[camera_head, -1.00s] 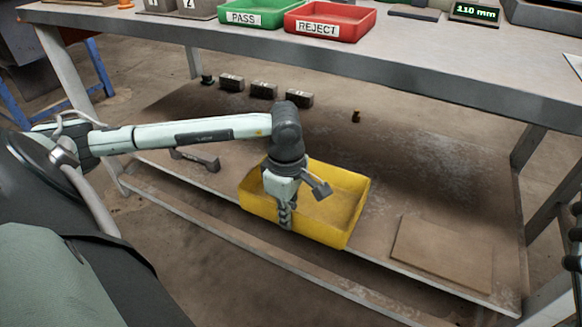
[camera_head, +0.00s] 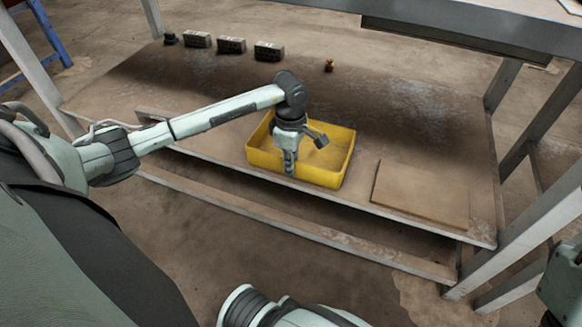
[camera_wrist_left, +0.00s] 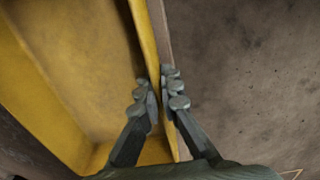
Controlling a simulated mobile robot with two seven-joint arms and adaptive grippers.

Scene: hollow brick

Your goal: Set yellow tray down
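The empty yellow tray (camera_head: 346,160) is level at the front edge of the lower shelf (camera_head: 420,130), left of a flat brown board. I cannot tell whether its base fully rests on the shelf. My left gripper (camera_head: 289,168) points down at the tray's front wall. In the left wrist view, the fingers (camera_wrist_left: 162,88) are closed on either side of the tray's thin wall (camera_wrist_left: 146,45), with the tray's inside to the left. My right gripper is not clearly in view.
The flat brown board (camera_head: 420,195) lies right of the tray. Several dark blocks (camera_head: 231,45) and a small brass piece (camera_head: 329,65) stand at the shelf's back. The tabletop (camera_head: 480,22) overhangs above. Table legs (camera_head: 525,240) stand at right. The shelf behind the tray is clear.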

